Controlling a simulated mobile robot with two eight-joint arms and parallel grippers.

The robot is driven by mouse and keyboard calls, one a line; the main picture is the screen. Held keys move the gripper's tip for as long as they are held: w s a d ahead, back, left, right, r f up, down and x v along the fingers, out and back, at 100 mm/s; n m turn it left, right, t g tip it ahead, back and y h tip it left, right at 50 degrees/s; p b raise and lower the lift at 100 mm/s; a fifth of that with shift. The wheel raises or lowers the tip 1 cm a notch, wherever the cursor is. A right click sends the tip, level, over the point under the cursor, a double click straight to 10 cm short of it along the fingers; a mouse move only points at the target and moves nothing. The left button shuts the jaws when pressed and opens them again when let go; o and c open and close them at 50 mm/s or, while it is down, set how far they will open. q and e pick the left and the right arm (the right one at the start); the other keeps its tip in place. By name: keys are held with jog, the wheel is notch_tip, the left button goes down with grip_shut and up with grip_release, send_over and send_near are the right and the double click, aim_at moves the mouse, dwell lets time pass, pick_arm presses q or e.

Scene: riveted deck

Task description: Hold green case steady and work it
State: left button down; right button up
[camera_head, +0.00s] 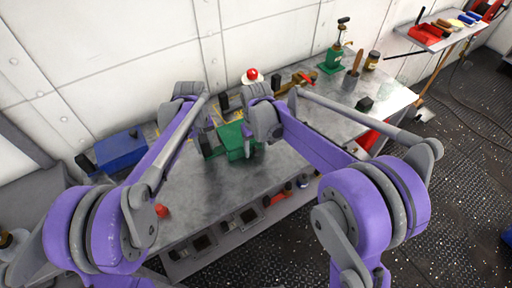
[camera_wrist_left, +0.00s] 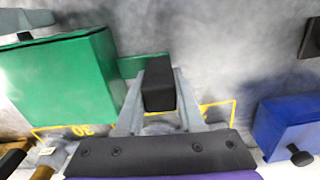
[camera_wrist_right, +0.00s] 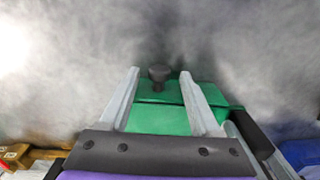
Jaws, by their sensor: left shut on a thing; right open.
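The green case (camera_head: 236,141) stands on the metal bench between my two grippers. It fills the left of the left wrist view (camera_wrist_left: 60,80) and lies beyond my right fingers in the right wrist view (camera_wrist_right: 160,120). My left gripper (camera_head: 207,146) is shut on a black upright grip (camera_wrist_left: 158,85) beside the case, next to a green strip at its side. My right gripper (camera_head: 250,148) is open over the case. Its fingers (camera_wrist_right: 160,78) lie either side of a dark round knob (camera_wrist_right: 159,73) in the picture; contact cannot be told.
A blue box (camera_head: 120,150) with a dark knob stands to the left. A red-topped white object (camera_head: 252,76), a brass valve (camera_head: 292,83) and a green press (camera_head: 334,60) stand at the back. The front middle bench is clear.

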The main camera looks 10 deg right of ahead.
notch_tip(320, 180, up, 12)
dwell(0.6)
pick_arm(q)
jog(key=shift+c, duration=2.2)
grip_release()
